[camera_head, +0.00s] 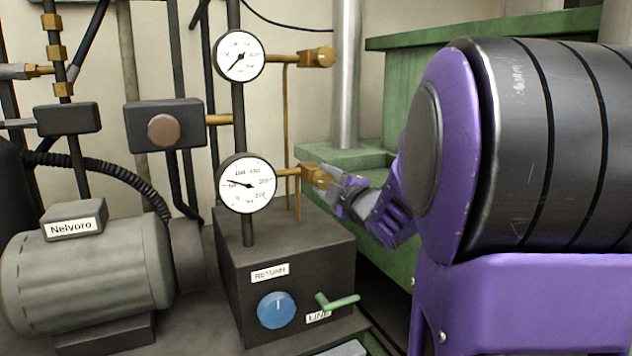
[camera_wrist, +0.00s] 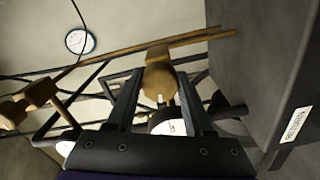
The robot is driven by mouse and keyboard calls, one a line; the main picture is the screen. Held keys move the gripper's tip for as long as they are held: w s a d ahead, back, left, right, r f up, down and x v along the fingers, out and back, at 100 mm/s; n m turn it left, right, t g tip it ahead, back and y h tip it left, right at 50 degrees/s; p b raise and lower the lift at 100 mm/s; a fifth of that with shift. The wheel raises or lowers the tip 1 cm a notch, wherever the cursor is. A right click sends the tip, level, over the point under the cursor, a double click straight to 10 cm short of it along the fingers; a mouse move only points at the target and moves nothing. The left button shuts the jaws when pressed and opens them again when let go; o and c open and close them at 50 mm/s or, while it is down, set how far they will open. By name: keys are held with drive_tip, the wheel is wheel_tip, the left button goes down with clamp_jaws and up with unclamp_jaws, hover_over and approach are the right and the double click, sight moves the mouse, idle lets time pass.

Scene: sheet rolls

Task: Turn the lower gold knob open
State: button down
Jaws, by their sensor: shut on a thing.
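The lower gold knob (camera_head: 312,174) sits at the end of a short brass pipe, just right of the lower gauge (camera_head: 245,183). My gripper (camera_head: 326,178) reaches it from the right, and its jaws are shut on the knob. In the wrist view the knob (camera_wrist: 159,78) shows between the two dark fingers (camera_wrist: 160,98), near their tips. In the head view the fingers cover part of the knob, so its turn angle is hard to tell.
The upper gold knob (camera_head: 322,57) is above, beside the upper gauge (camera_head: 239,56). Below stands a dark box (camera_head: 300,240) with a blue knob (camera_head: 276,310) and a green lever (camera_head: 338,302). A grey motor (camera_head: 90,275) is at left. Green steps (camera_head: 385,120) rise behind my arm.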

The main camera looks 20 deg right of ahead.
drive_tip(key=shift+r+n, duration=0.1)
drive_tip(key=shift+n, duration=1)
drive_tip(key=shift+c, duration=1.4)
unclamp_jaws()
drive_tip(key=shift+s, duration=0.15)
